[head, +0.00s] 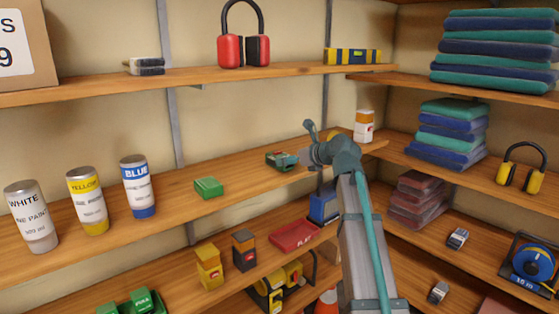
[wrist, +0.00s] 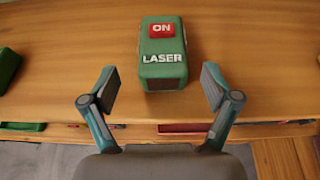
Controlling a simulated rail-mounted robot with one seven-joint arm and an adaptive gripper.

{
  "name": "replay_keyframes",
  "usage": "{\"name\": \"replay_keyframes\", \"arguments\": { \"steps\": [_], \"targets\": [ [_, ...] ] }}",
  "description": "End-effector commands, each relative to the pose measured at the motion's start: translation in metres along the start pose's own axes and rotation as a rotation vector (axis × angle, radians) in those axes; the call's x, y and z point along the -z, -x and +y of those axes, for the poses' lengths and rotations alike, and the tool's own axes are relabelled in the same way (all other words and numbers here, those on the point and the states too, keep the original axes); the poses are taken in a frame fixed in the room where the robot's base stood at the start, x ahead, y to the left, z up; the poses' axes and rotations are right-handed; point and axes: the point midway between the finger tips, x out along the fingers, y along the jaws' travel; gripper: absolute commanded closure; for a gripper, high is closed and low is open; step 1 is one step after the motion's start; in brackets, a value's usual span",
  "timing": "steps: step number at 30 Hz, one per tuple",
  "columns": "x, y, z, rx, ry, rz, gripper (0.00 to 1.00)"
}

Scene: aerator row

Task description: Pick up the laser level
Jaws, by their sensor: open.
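The laser level is a small green box with a red ON button and white LASER lettering; it stands on the wooden shelf straight ahead in the wrist view (wrist: 163,58). In the head view the laser level (head: 279,160) shows on the middle shelf, just left of my gripper (head: 308,146), which partly covers it. In the wrist view my gripper (wrist: 160,80) is open, with one finger to the left and one to the right of the laser level's near end. The fingers do not appear to touch it.
A green box (head: 208,187) lies on the same shelf to the left, beyond it blue (head: 139,187), yellow (head: 87,200) and white (head: 32,216) paint cans. A white and orange container (head: 364,126) stands to the right. The upper shelf (head: 200,77) runs above.

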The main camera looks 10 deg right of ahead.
Motion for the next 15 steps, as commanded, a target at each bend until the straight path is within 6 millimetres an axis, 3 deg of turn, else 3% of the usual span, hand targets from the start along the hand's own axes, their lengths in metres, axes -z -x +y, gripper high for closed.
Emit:
{"name": "replay_keyframes", "arguments": {
  "steps": [8, 15],
  "targets": [
    [-0.001, -0.021, -0.001, 0.000, 0.002, 0.001, 0.12],
    [0.000, -0.051, -0.004, -0.001, 0.001, 0.003, 0.12]
  ]
}}
